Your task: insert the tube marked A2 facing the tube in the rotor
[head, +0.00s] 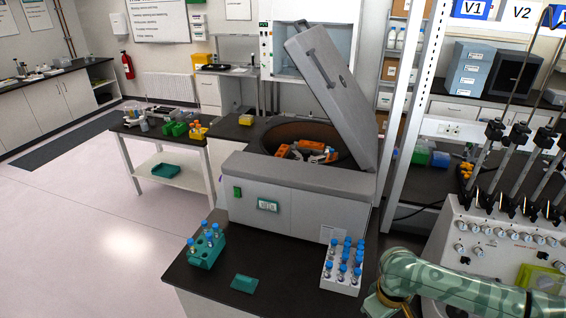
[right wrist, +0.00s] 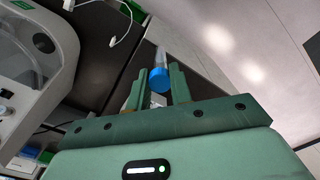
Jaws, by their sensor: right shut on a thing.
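My right gripper (right wrist: 157,80) is shut on a blue-capped clear tube (right wrist: 159,76), which sits between its two green fingers in the right wrist view. No marking on this tube is readable. In the head view, the open centrifuge (head: 290,199) stands at the middle, and its rotor (head: 305,150) shows orange buckets inside the bowl. A tube in the rotor is too small to make out clearly. A white rack (head: 336,284) holds several blue-capped tubes in front of the centrifuge. My right arm shows at the lower right, its fingers out of that view. My left gripper is not in view.
A green rack (head: 203,260) with several blue-capped tubes stands at the front left of the dark bench. The raised lid (head: 330,75) leans up behind the bowl at the right. A knobbed machine (head: 490,250) stands far right.

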